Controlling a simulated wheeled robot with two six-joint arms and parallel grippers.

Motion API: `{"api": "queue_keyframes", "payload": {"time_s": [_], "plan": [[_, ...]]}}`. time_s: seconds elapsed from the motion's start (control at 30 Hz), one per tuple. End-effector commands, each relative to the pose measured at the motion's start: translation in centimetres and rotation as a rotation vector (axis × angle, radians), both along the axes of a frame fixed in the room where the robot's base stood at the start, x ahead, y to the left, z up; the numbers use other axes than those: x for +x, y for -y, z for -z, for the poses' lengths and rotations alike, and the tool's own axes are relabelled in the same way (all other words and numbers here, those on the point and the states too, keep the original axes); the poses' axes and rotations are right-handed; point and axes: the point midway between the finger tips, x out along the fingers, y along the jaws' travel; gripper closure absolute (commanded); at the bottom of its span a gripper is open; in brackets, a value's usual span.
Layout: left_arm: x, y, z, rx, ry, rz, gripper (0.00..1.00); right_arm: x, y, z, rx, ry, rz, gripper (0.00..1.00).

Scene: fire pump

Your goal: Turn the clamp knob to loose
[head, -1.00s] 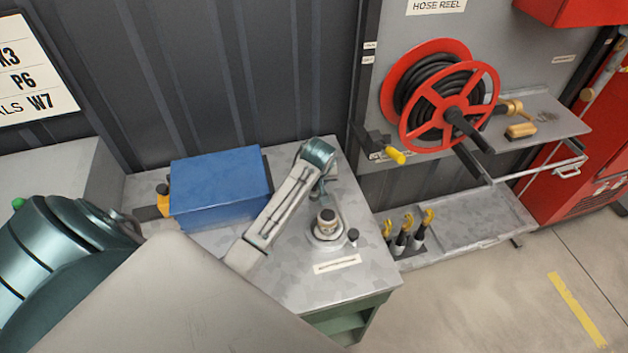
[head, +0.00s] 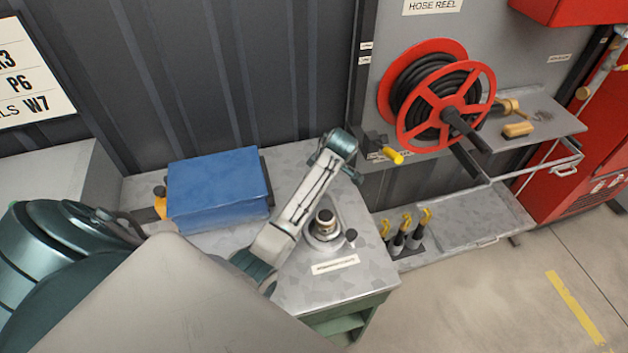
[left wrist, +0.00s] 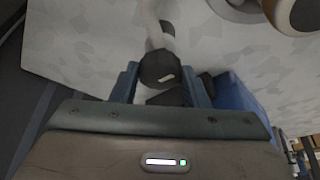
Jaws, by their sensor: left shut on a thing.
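My left arm reaches across the grey metal bench in the head view. Its wrist is at the back of the bench, and the forearm hides the fingertips. In the left wrist view my left gripper (left wrist: 164,88) has its two blue fingers on either side of a dark round knob (left wrist: 158,66) with a pale mark. It is shut on this knob. A pale curved piece runs up from the knob. A round fitting (head: 326,219) stands upright on a clamp base beside the forearm. A small black knob (head: 351,235) is at the base's right. My right gripper is not in view.
A blue box (head: 218,187) sits on the bench left of the arm. A red hose reel (head: 446,105) and a yellow handle (head: 394,156) are beyond the bench at right. Several yellow-hooked tools (head: 405,231) stand below the reel.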

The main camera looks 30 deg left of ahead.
Motion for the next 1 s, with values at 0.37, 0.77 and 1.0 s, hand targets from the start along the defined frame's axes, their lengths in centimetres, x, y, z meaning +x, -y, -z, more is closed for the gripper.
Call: {"api": "queue_keyframes", "payload": {"time_s": [0.37, 0.77, 1.0], "plan": [[0.25, -0.08, -0.23, 0.002, 0.005, -0.102, 0.82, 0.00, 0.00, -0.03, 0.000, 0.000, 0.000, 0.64], [0.24, -0.08, -0.21, 0.001, 0.005, -0.109, 0.82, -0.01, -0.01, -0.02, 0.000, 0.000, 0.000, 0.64], [0.17, -0.05, -0.11, 0.001, 0.003, -0.108, 0.37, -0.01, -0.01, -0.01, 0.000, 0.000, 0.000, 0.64]]}}
